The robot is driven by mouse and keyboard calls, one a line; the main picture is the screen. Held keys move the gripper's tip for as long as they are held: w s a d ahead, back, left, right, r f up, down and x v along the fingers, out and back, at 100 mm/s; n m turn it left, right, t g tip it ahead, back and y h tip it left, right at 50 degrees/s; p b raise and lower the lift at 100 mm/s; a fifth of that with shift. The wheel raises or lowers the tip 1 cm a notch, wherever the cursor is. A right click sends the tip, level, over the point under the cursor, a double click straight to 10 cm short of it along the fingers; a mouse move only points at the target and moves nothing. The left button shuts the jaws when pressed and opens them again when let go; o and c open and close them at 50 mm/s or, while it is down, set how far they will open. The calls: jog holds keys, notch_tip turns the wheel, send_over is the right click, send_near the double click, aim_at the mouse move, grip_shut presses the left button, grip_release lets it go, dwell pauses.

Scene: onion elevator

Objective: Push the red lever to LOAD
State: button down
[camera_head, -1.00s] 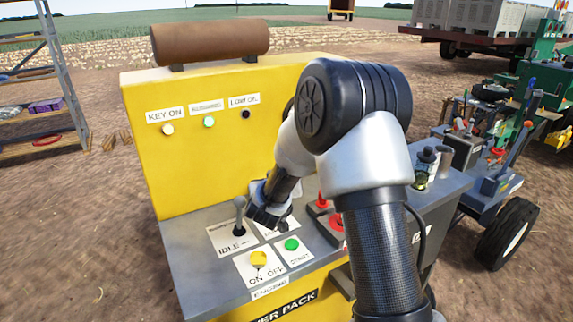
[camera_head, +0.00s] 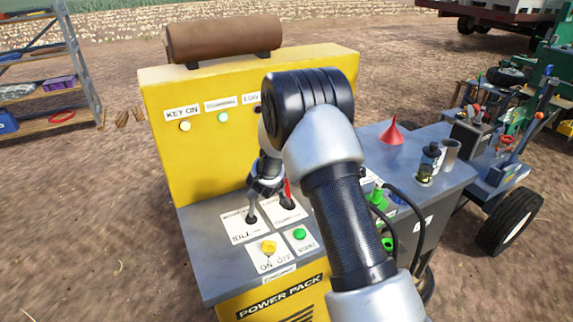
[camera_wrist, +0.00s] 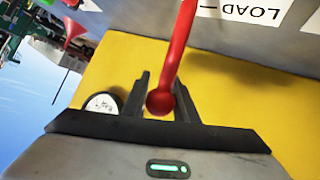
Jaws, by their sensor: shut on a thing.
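The red lever (camera_head: 288,191) stands on the control panel of the yellow power pack, behind the green button. In the wrist view the red lever (camera_wrist: 177,45) runs down from the top, and its round red knob sits between my two fingers. My gripper (camera_wrist: 160,104) is shut on the lever at its knob end. In the head view my gripper (camera_head: 266,182) is just left of the lever's top, partly hidden by my arm. The LOAD label (camera_wrist: 248,12) shows upside down beside the lever in the wrist view.
A grey lever (camera_head: 251,206) at IDLE stands close on the left. A yellow knob (camera_head: 268,247) and a green button (camera_head: 299,234) are in front. The yellow back panel (camera_head: 210,160) rises behind. A red funnel (camera_head: 393,132) and a bottle (camera_head: 429,160) stand to the right.

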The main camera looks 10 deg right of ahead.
jog(key=shift+s+f, duration=0.15)
jog(key=shift+f, duration=0.2)
jog(key=c, duration=1.4)
grip_release()
jog(key=shift+c, duration=0.2)
jog(key=shift+r, duration=0.15)
jog(key=p+v, duration=0.1)
jog(key=v, duration=1.6)
jog(key=shift+s, duration=0.1)
